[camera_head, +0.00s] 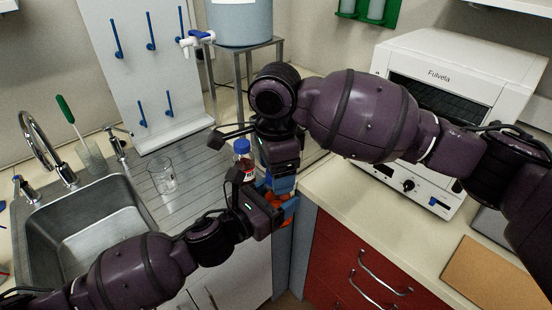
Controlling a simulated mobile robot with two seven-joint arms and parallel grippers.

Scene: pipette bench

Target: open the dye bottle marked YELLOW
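My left gripper (274,205) and my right gripper (281,186) meet closely at the counter's front edge, the right one above, pointing down. An orange object (289,208), perhaps a bottle, shows partly between and behind them. Most of it is hidden, and whether either gripper touches it cannot be told. A small bottle with a blue cap (241,147) and dark red contents stands upright just left of the grippers, partly hidden by my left gripper. No YELLOW marking can be read. The gaps between the fingers are hidden on both grippers.
A sink (75,215) with a tap is at left. A glass beaker (162,178) stands on the ribbed drainboard. A tank (240,22) with a white spigot stands on a metal stand behind. A white oven (440,75) fills the right. Free counter lies before it.

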